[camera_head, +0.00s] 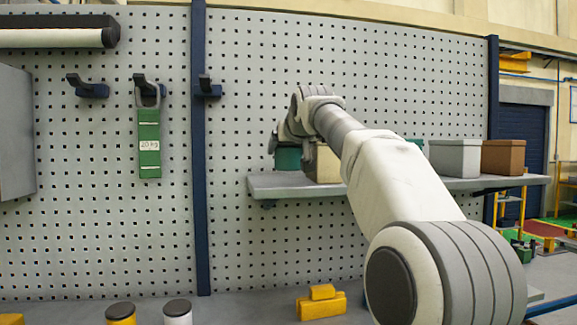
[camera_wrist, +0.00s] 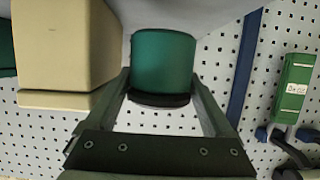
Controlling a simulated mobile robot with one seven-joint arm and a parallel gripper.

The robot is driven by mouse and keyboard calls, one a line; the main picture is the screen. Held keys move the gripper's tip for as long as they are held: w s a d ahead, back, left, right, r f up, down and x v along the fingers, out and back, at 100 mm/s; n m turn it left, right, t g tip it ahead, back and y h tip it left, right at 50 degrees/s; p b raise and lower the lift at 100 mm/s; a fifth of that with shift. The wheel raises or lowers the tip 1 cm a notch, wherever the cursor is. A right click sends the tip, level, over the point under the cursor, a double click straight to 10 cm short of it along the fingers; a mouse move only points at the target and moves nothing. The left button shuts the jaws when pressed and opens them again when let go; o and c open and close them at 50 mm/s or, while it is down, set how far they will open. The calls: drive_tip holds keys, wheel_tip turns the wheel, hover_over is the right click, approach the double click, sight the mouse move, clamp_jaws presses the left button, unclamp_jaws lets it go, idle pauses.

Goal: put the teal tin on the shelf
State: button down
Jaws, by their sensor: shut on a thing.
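The teal tin (camera_head: 288,158) is at the left end of the grey shelf (camera_head: 290,184) in the head view, partly hidden by my gripper (camera_head: 284,138). In the wrist view, the teal tin (camera_wrist: 165,60) with a dark rim sits between the two fingers of my gripper (camera_wrist: 160,84), which is shut on it. The wrist view appears upside down. I cannot tell whether the tin's base touches the shelf or is just above it.
A cream box (camera_head: 324,165) stands close beside the tin. Further right on the shelf are a grey box (camera_head: 455,158) and a brown box (camera_head: 503,157). A pegboard (camera_head: 250,80) backs the shelf.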

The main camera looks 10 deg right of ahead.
sight(288, 161)
drive_tip(key=shift+f, duration=1.45)
drive_tip(key=shift+b, duration=0.3)
drive_tip(key=shift+f, duration=0.2)
unclamp_jaws()
drive_tip(key=shift+r, duration=0.2)
drive_tip(key=shift+s, duration=0.3)
drive_tip(key=b+v, duration=0.3)
drive_tip(key=v, duration=0.8)
drive_tip(key=shift+s, duration=0.2)
